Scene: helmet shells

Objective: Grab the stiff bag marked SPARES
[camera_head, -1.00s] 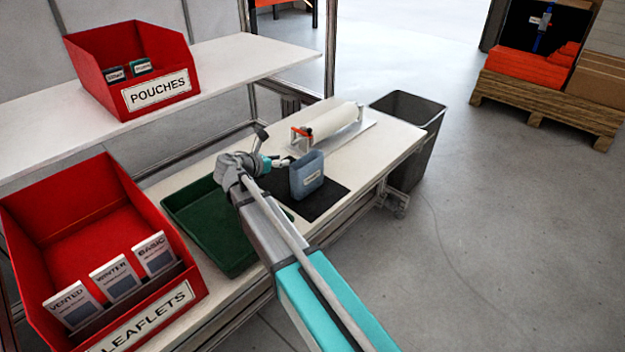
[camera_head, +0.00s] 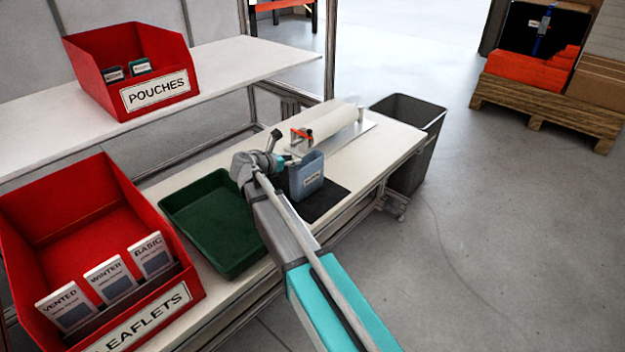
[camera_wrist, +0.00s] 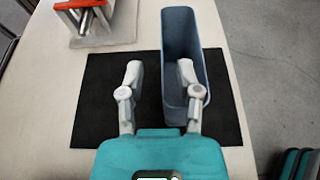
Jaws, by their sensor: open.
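A stiff blue-grey open-topped bag (camera_head: 308,180) stands upright on a black mat (camera_head: 322,204) on the white bench. Its front carries a small white label, too small to read surely. In the wrist view the bag (camera_wrist: 182,35) lies right of centre, its opening facing the camera. My gripper (camera_wrist: 159,72) is open at its near end. The left finger is over the mat outside the bag's left wall, and the right finger is over the opening, so the wall lies between them. Whether the fingertips are below the rim I cannot tell. The head view partly hides the gripper behind my arm.
A green tray (camera_head: 177,212) sits left of the mat. A roll holder with an orange-red part (camera_head: 302,134) stands behind the bag. A red POUCHES bin (camera_head: 95,65) is on the upper shelf, a red LEAFLETS bin (camera_head: 22,215) at front left. A grey waste bin (camera_head: 425,135) stands beyond the bench.

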